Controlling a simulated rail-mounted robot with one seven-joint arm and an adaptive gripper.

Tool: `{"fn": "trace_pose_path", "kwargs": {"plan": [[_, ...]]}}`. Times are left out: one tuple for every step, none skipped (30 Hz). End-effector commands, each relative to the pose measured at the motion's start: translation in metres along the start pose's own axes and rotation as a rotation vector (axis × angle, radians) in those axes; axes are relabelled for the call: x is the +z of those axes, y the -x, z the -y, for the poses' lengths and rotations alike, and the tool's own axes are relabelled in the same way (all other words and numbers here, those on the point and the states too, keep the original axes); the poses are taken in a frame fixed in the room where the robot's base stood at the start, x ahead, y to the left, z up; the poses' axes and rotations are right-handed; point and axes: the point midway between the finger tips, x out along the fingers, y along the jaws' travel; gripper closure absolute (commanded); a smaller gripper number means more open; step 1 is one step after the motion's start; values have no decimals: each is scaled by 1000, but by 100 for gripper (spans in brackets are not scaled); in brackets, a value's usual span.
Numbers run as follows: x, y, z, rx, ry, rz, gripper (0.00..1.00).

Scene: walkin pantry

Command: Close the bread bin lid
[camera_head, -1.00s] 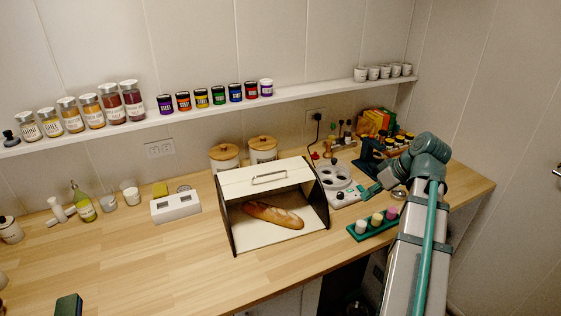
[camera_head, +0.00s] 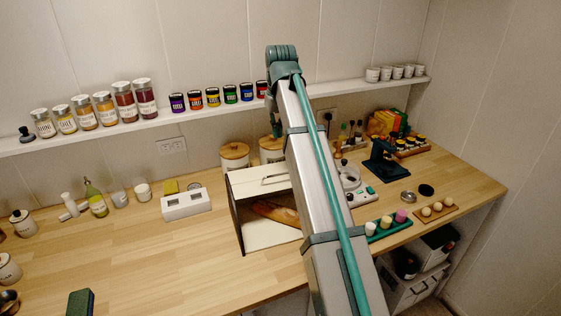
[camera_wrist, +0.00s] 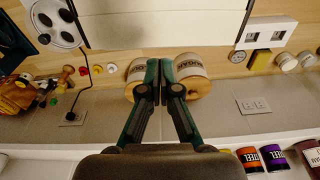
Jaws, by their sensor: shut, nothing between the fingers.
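The bread bin (camera_head: 246,228) stands open at the front on the wooden counter. Its white lid (camera_head: 250,184) is up, with a metal handle (camera_head: 275,180) on it. A bread loaf (camera_head: 272,212) lies inside, partly hidden by my arm, which also covers the bin's right side. My gripper (camera_head: 276,132) points down behind the bin, near the two canisters. In the wrist view, my gripper (camera_wrist: 160,66) is shut and empty, with its fingertips just short of the bin's white top (camera_wrist: 165,22). Contact with the bin cannot be told.
Two wooden-lidded canisters (camera_head: 234,155) stand behind the bin. A wall shelf (camera_head: 200,116) with jars runs above. A white two-window box (camera_head: 186,204) is to the left, a green tray (camera_head: 388,228) to the right.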

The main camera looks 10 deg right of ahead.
Motion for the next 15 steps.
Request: {"fn": "trace_pose_path", "kwargs": {"plan": [[-2, 0, 3, 3, -1, 1, 100], [-2, 0, 4, 5, -3, 2, 100], [-2, -2, 4, 6, -4, 2, 100], [-2, -4, 4, 6, -4, 3, 100], [-2, -7, 4, 6, -4, 3, 100], [-1, -11, 4, 5, -4, 3, 100], [-1, -14, 4, 5, -4, 4, 100], [-1, -17, 4, 5, -4, 4, 100], [0, -23, 4, 5, -4, 4, 100], [0, -28, 4, 5, -4, 4, 100], [0, -33, 4, 5, -4, 4, 100], [0, -39, 4, 4, -3, 5, 100], [0, -45, 4, 4, -3, 4, 100], [0, -50, 4, 4, -3, 4, 100], [0, -57, 4, 4, -3, 5, 100]]}}
